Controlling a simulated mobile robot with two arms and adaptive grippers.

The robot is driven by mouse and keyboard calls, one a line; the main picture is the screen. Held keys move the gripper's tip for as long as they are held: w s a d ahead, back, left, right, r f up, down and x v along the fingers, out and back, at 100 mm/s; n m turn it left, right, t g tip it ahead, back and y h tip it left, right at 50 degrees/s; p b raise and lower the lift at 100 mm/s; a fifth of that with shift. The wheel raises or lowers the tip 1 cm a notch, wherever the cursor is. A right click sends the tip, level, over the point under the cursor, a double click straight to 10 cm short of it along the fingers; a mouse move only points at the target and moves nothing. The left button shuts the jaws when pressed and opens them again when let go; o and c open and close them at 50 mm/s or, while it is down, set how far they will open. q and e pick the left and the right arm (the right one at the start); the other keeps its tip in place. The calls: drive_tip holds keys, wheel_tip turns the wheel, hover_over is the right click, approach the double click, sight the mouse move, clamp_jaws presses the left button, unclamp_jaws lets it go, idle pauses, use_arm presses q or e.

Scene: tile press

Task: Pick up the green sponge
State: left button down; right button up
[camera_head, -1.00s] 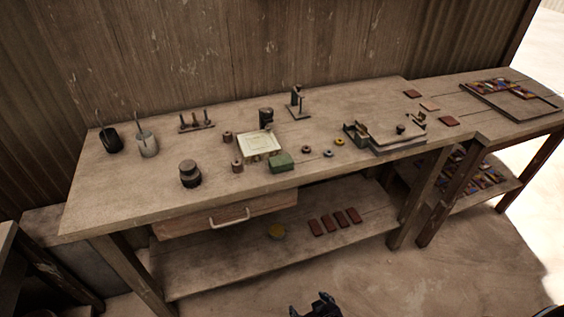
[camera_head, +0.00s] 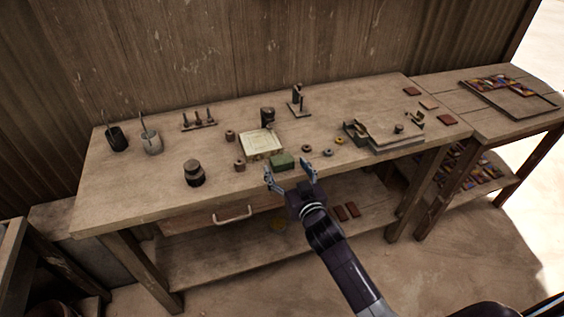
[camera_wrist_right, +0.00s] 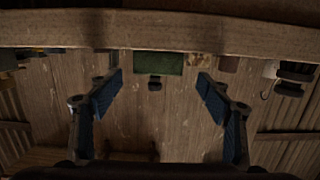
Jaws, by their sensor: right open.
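The green sponge (camera_head: 283,160) lies on the workbench near its front edge, just in front of a pale square tile or board. It also shows in the right wrist view (camera_wrist_right: 158,63), beyond the fingertips and midway between them. My right gripper (camera_head: 288,171) is open and empty at the bench's front edge, just short of the sponge, its fingers pointing at it. In the right wrist view the two blue-padded fingers (camera_wrist_right: 158,95) are spread wide on either side. No contact with the sponge shows. My left gripper is not in view.
The workbench (camera_head: 120,195) has a front drawer with a handle (camera_head: 232,215). Near the sponge stand a pale square board (camera_head: 261,144), small rings (camera_head: 306,149) and a dark weight (camera_head: 194,174). A metal fixture (camera_head: 384,136) stands to the right. The front left top is clear.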

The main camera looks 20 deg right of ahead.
sight(283, 160)
drive_tip(key=shift+w+f+p, duration=0.2)
drive_tip(key=shift+w+p, duration=0.05)
drive_tip(key=shift+w, duration=1)
drive_tip(key=shift+w+f+p, duration=0.15)
drive_tip(key=shift+w+p, duration=0.05)
drive_tip(key=shift+w, duration=1.05)
drive_tip(key=c, duration=1)
